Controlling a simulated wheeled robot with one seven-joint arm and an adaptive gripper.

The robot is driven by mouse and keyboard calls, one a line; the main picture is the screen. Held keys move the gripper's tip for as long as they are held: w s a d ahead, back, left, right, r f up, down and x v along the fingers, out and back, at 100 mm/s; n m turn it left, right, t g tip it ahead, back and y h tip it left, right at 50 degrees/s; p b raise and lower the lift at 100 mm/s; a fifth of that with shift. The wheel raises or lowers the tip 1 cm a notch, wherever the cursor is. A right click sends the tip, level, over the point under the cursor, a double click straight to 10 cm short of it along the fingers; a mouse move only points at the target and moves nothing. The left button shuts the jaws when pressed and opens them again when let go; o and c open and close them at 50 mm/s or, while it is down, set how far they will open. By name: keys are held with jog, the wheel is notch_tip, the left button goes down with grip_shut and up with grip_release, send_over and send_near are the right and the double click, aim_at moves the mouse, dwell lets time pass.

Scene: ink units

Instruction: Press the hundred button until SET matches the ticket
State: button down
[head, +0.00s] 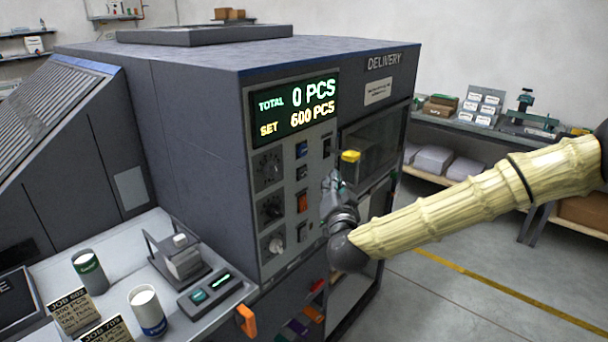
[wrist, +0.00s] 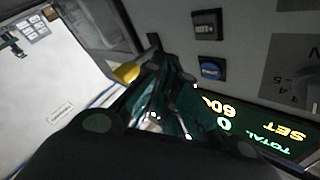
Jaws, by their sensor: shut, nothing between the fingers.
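The counter display (head: 292,107) on the dark machine reads TOTAL 0 PCS and SET 600 PCS; it shows upside down in the wrist view (wrist: 253,127). Labels are too small to tell which is the hundred button. Two job tickets, JOB 602 (head: 75,311) and JOB 709 (head: 108,331), stand at lower left; their figures are hard to read. My gripper (head: 334,180) is shut and empty, near the panel's right edge; contact is unclear.
A yellow piece (head: 350,156) is close to my gripper, by the delivery window (head: 372,147). Open floor (head: 450,290) lies at right.

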dwell(0.3)
jog(key=s+d+f+n+g, duration=0.1)
jog(key=s+f+n+g, duration=0.15)
jog(key=s+f, duration=0.75)
jog(key=s+f+n+g+y+b, duration=0.1)
jog(key=s+f+g, duration=0.3)
jog(key=f, duration=1.1)
jog(key=s+d+f+n+g, duration=0.1)
jog(key=s+f+g, duration=0.4)
jog(key=f, duration=0.8)
jog(key=s+d+f+g+h, duration=0.1)
jog(key=s+d+f, duration=0.3)
jog(key=s, duration=0.6)
jog(key=s+d+f+g+h+b, duration=0.1)
jog(key=s+d+f+g, duration=0.3)
jog(key=s+d, duration=0.5)
jog(key=s+d+f+g+h, duration=0.2)
jog(key=s+d+f, duration=0.4)
jog(key=s, duration=0.6)
jog(key=shift+d+f+n+g+b, duration=0.15)
jog(key=shift+f+n+g+b, duration=0.05)
jog(key=shift+n+g+b, duration=0.2)
jog(key=shift+s, duration=0.15)
